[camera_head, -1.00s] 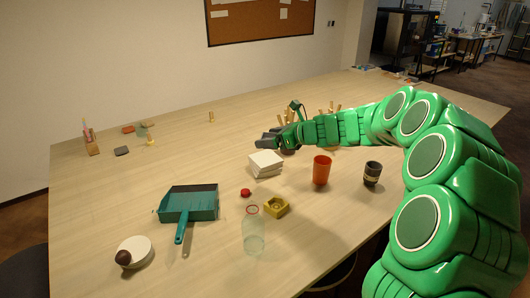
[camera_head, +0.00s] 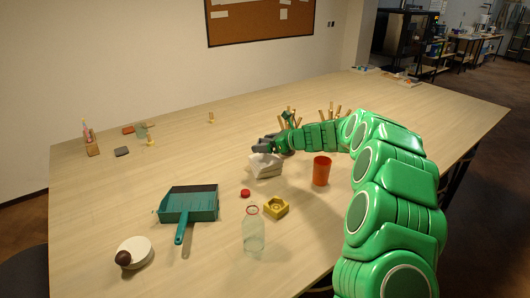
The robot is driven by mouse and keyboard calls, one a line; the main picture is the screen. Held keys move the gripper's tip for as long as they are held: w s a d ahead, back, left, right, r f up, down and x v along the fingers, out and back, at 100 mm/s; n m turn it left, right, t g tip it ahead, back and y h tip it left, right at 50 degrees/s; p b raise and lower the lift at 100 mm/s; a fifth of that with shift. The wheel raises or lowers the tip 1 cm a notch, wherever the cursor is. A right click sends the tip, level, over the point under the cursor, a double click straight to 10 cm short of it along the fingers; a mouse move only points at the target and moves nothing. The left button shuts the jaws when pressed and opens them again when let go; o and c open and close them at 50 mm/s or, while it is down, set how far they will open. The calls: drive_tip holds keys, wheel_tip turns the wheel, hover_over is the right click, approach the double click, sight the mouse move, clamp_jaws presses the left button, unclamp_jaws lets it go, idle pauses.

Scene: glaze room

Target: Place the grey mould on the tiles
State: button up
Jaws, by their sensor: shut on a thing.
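The tiles (camera_head: 268,172) are a small white stack near the middle of the table. My gripper (camera_head: 262,149) is right over the stack, its dark grey fingers pointing left and shut on a small light grey thing (camera_head: 259,157), which I take to be the grey mould. The mould is small and partly covered by the fingers. It shows low over the top of the tiles; I cannot tell whether it touches them.
An orange cup (camera_head: 321,171) stands right of the tiles, near my arm. A yellow mould (camera_head: 276,207), a red cap (camera_head: 245,193) and a clear bottle (camera_head: 253,232) are in front. A teal dustpan (camera_head: 189,205) lies to the left.

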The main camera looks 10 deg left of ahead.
sight(265, 158)
drive_tip(key=shift+w+a+f, duration=0.1)
drive_tip(key=shift+w+f, duration=0.3)
drive_tip(key=shift+f, duration=1.7)
drive_tip(key=o, duration=0.9)
drive_tip(key=shift+f, duration=0.1)
drive_tip(key=v, duration=1.2)
